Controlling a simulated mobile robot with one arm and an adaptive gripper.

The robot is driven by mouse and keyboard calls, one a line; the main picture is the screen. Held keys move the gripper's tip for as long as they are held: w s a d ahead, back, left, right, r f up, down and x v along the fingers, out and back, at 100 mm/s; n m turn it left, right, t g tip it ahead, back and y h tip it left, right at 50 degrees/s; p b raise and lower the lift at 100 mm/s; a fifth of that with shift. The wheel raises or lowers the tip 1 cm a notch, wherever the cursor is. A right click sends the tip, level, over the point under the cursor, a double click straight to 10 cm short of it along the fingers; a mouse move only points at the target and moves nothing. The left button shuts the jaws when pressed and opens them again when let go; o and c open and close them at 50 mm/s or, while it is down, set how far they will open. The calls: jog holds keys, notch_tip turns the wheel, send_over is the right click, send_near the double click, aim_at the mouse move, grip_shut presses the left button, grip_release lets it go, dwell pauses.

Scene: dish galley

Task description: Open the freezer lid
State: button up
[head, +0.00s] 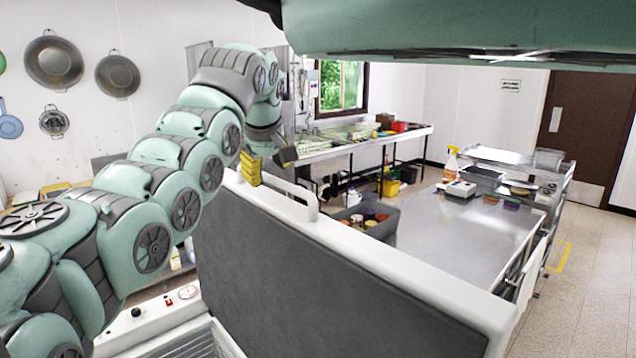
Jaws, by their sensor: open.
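The freezer lid (330,270) stands raised and tilted, its dark grey inner panel facing me and its pale rim along the top. A white bar handle (293,190) sits on the top rim. My gripper (266,165) is open at the left end of the handle, with a yellow pad and a dark finger showing. I cannot tell whether it touches the handle or the rim. The freezer body (150,322) shows at the lower left, with a knob and a red switch. Only a small part of the freezer's opening shows at the bottom edge.
Behind the lid is a steel table (460,230) with a scale (460,188) and a spray bottle (451,165). A grey bin (370,220) with colored items is just beyond the rim. Pans (54,62) hang on the left wall. Open floor (590,270) lies at the right.

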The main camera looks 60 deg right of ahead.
jog(key=v, duration=0.8)
jog(key=shift+r, duration=0.3)
jog(key=shift+s, duration=0.1)
